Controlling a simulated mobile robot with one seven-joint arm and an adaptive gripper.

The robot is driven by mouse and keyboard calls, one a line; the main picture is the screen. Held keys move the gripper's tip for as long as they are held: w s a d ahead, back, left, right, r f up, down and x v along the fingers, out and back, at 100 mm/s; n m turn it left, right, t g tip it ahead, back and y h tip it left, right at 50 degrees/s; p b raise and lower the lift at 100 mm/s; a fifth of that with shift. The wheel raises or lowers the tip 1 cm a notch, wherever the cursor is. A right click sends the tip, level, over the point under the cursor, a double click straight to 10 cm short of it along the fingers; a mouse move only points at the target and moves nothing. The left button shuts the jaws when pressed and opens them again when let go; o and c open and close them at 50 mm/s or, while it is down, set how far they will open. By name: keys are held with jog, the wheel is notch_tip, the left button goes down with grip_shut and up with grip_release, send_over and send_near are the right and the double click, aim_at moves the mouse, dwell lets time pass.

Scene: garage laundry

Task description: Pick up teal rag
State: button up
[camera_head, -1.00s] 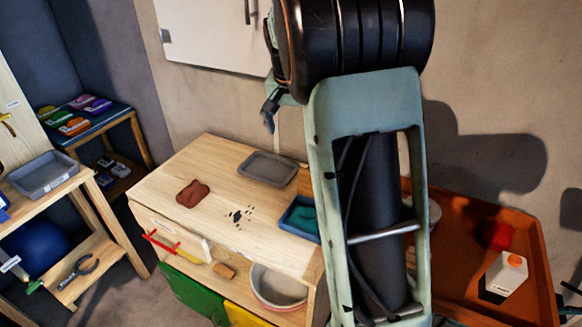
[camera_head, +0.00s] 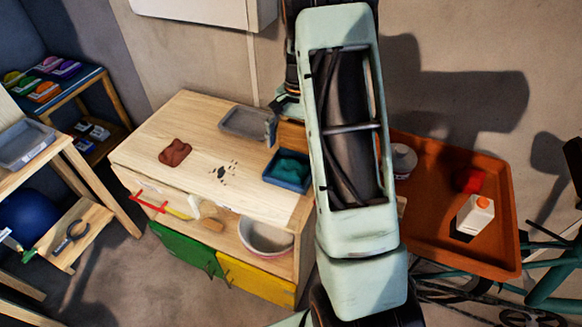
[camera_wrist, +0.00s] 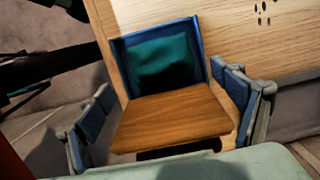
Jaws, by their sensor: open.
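The teal rag (camera_head: 291,168) lies in a small blue tray (camera_head: 268,178) on the wooden cabinet top. In the wrist view the rag (camera_wrist: 162,62) shows dark and shaded inside the blue tray (camera_wrist: 118,52). My gripper (camera_wrist: 168,112) is open, with one finger at each side of the wrist view and the rag beyond the fingertips. A brown wooden piece (camera_wrist: 172,120) lies between the fingers in that view, in front of the tray. In the head view my arm hides most of the gripper; one finger shows behind the tray.
A red-brown rag (camera_head: 174,152), dark crumbs (camera_head: 222,172) and a grey tray (camera_head: 240,124) are on the cabinet top (camera_head: 190,118). An orange tray (camera_head: 440,225) at right holds a white carton (camera_head: 475,215) and a red object (camera_head: 468,180). A wall cabinet (camera_head: 195,8) hangs above.

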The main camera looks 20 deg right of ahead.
aim_at(291, 161)
jog(key=f, duration=0.4)
jog(key=shift+s+a+f, duration=0.2)
jog(key=shift+s+a, duration=0.1)
jog(key=shift+a, duration=0.1)
jog(key=c, duration=1.4)
jog(key=shift+o, duration=0.2)
jog(key=shift+r, duration=0.1)
jog(key=shift+s+a+r, duration=0.25)
jog(key=shift+a+r, duration=0.05)
jog(key=shift+r, duration=0.2)
notch_tip(291, 161, up, 6)
jog(key=shift+s+a+r, duration=0.1)
jog(key=shift+a, duration=0.05)
jog(key=s+a+b, duration=0.2)
jog(key=s+a, duration=1.1)
jog(key=shift+s+a, duration=0.15)
jog(key=shift+s, duration=0.05)
